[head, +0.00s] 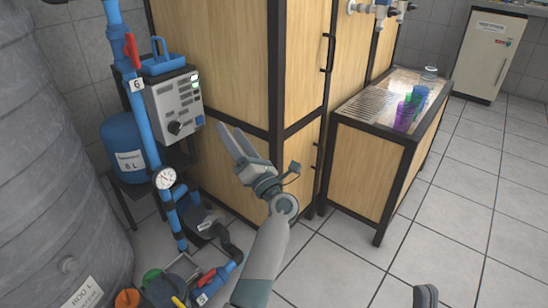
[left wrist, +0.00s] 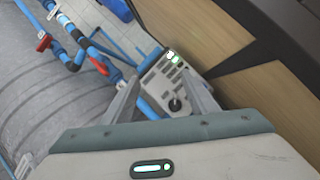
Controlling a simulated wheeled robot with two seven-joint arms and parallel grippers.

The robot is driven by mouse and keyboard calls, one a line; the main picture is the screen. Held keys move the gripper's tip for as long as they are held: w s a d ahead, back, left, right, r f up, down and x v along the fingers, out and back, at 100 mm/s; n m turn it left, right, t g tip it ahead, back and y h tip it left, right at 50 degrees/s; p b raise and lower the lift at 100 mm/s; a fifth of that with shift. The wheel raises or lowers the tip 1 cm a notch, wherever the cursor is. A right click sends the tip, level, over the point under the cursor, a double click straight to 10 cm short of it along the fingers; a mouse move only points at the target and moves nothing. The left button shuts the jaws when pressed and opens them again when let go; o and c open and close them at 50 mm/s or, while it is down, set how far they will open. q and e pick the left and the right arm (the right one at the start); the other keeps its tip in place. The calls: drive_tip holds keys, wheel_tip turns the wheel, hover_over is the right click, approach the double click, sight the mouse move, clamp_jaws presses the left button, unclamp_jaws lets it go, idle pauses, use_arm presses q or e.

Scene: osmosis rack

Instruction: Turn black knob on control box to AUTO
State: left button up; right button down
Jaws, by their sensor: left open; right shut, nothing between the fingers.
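The control box (head: 178,103) is a light grey panel on a dark stand, left of centre in the head view. I cannot read the knob's setting. In the left wrist view, the box (left wrist: 158,82) and black knob (left wrist: 175,104) show between the fingers, beyond the tips. My left gripper (head: 231,130) is open and empty, right of the box and apart from the knob. My right gripper (head: 425,296) is shut and partly visible at the bottom edge.
A blue pipe (head: 141,115) with a red valve handle (head: 131,50) runs just left of the box. A large grey tank (head: 60,150) fills the left side. A wooden cabinet (head: 225,60) stands behind my left gripper. Tiled floor is clear at the right.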

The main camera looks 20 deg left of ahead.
use_arm(q)
drive_tip(key=d+f+m+t+h+p, duration=0.4)
drive_tip(key=d+m+h+p, duration=0.1)
drive_tip(key=m, duration=0.6)
drive_tip(key=d+f+m+t+h+p, duration=0.4)
drive_tip(key=d+m+h+p, duration=0.2)
drive_tip(key=m+h, duration=0.3)
drive_tip(key=shift+d+m+h+p, duration=0.2)
drive_tip(key=shift+m+h+p, duration=0.1)
drive_tip(key=shift+m+p, duration=0.65)
drive_tip(key=shift+m, duration=0.25)
